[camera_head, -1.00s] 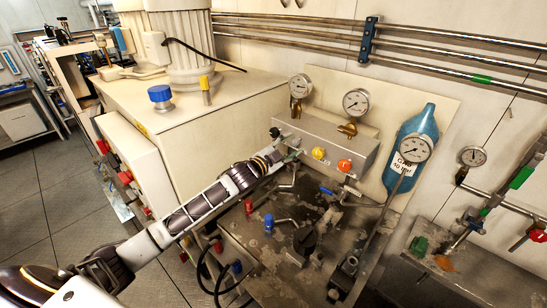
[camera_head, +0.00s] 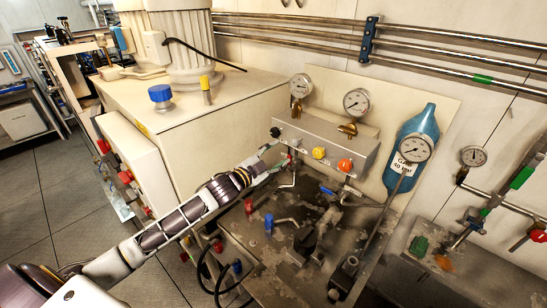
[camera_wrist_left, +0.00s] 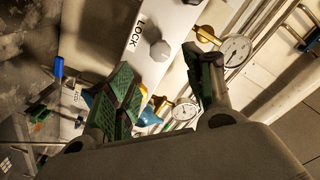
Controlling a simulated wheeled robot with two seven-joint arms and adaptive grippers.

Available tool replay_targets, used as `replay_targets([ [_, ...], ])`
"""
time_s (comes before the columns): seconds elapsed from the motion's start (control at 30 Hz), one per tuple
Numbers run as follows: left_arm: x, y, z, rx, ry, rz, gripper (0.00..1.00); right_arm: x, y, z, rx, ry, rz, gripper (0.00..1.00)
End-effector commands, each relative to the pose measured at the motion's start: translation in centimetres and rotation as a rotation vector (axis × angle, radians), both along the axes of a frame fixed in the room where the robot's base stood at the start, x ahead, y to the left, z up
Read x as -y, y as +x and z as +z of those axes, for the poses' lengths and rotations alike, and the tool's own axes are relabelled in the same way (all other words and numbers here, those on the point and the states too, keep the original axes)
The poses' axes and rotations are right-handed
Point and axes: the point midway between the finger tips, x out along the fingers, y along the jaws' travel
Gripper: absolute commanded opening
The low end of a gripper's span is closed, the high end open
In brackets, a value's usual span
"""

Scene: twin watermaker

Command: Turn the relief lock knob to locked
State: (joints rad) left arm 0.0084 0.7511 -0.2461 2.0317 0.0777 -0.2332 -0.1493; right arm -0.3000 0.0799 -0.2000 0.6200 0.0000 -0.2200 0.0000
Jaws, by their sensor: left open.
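In the left wrist view, a grey knob (camera_wrist_left: 160,49) stands on the pale panel (camera_wrist_left: 172,22) beside a printed LOCK label (camera_wrist_left: 137,36). My left gripper (camera_wrist_left: 163,84) is open, with green-padded fingers apart. The knob appears beyond the fingertips, between their directions, and nothing is held. In the head view, the left gripper (camera_head: 273,163) is at the left end of the box with coloured knobs (camera_head: 318,137). A dark knob (camera_head: 275,132) shows at that box's left end; I cannot tell whether it is the grey one. My right gripper is not in view.
A yellow knob (camera_head: 319,153) and an orange knob (camera_head: 344,165) are on the box's front. Two gauges (camera_head: 301,86) (camera_head: 357,102) stand above it. A blue bottle (camera_head: 421,125) is on the right. Valves and pipes crowd the metal bench (camera_head: 262,265) below.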

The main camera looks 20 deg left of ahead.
Motion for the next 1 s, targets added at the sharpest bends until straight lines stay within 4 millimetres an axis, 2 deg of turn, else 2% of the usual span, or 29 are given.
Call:
replay_targets([
  [0.3, -0.31, -0.96, 0.04, 0.0, 0.001, 0.0, 0.53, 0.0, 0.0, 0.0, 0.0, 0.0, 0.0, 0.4],
  [1.0, -0.31, -0.98, 0.03, 0.0, 0.001, -0.001, 0.53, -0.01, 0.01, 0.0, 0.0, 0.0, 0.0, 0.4],
])
